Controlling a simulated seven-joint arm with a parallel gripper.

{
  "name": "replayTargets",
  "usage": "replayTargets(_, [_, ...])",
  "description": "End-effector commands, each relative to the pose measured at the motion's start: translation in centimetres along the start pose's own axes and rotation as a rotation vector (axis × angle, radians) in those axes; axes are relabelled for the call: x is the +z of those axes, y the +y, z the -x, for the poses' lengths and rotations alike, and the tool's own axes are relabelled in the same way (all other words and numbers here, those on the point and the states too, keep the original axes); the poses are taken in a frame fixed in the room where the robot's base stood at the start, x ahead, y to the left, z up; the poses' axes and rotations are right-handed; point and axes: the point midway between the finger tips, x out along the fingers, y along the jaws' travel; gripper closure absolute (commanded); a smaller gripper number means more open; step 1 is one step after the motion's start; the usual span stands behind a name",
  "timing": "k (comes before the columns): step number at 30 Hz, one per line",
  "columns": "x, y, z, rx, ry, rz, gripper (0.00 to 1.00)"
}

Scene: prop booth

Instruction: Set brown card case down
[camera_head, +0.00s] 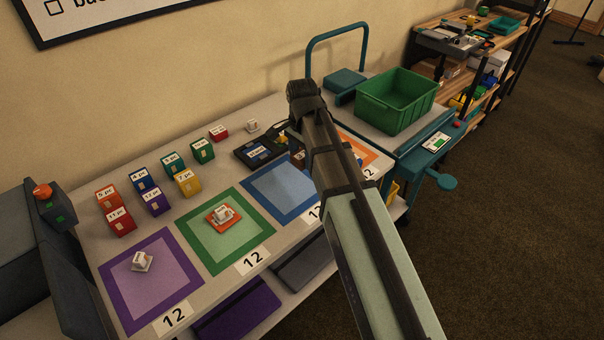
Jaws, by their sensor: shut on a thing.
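My arm crosses the view from the lower right, and its wrist hides most of my gripper (294,143). The gripper points down over the table, near the back edges of the blue and orange mats. It is shut on the brown card case (298,158), of which only a small brown part shows left of the arm. The blue mat (282,188) looks bare where it shows. The orange mat (358,148) is partly covered by the arm, with small items visible on it. I cannot tell whether the case touches the table.
A black device (259,152) lies left of the gripper. Several coloured labelled boxes (152,201) stand at the table's left. The green mat (251,238) holds an orange card with a white item; the purple mat (170,289) holds a small white item. A green crate (397,98) sits on a cart at right.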

Motion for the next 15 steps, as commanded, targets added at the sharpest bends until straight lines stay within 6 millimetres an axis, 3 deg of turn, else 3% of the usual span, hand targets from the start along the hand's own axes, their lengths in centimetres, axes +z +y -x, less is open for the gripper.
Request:
replayTargets(4, [0.1, 0.1, -2.3, 0.002, -0.001, 0.000, 0.70])
replayTargets(15, [0.0, 0.0, -4.9, 0.001, 0.000, -0.001, 0.70])
